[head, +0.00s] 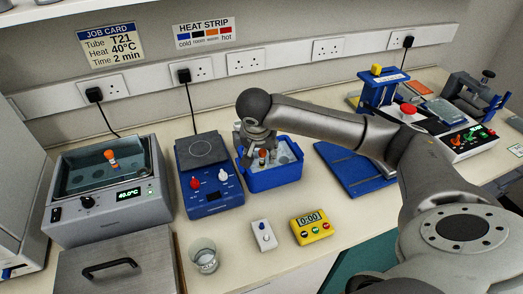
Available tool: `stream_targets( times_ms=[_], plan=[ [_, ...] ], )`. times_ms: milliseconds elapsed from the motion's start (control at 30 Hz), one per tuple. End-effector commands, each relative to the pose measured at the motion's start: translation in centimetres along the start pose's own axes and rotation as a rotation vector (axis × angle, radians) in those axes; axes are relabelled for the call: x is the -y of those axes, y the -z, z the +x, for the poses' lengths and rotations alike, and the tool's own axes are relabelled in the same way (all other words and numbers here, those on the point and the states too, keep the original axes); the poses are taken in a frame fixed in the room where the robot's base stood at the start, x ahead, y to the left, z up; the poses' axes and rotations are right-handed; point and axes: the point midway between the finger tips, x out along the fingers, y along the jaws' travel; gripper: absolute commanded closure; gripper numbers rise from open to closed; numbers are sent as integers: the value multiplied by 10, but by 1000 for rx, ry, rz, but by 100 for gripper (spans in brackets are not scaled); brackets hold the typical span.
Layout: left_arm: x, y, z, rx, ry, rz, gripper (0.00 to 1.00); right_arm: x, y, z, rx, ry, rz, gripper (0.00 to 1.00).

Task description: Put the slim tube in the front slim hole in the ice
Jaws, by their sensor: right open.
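The blue ice tub (273,180) stands at the middle of the bench, with pale ice and dark round holes in it. A slim tube with an orange cap (263,154) stands about upright in the tub, close to my right gripper. My right gripper (252,160) is open and reaches down over the left part of the tub, its fingers beside the tube. I cannot tell whether they touch it, or which hole the tube is in. The gripper hides part of the ice. My left gripper is not in view.
A water bath (105,195) at the left holds another orange-capped tube (111,159). A blue hotplate (208,185) stands close left of the tub. A glass beaker (204,255), a white switch box (264,235) and a yellow timer (312,227) lie in front. A blue board (350,170) lies right.

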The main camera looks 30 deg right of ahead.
Motion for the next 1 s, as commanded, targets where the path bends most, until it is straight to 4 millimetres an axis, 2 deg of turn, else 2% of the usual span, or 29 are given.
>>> stream_targets(
  times_ms=[167,500,633,800,1000],
  plan=[
    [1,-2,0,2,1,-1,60,1,0,-11,-1,4,0,58],
    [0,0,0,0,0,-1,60,2,1,-81,-4,6,0,58],
    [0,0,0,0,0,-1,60,1,1,-102,-3,4,0,58],
    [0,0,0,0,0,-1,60,0,0,-117,-1,1,0,58],
    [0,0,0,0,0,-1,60,0,0,-120,0,0,0,58]
  ],
)
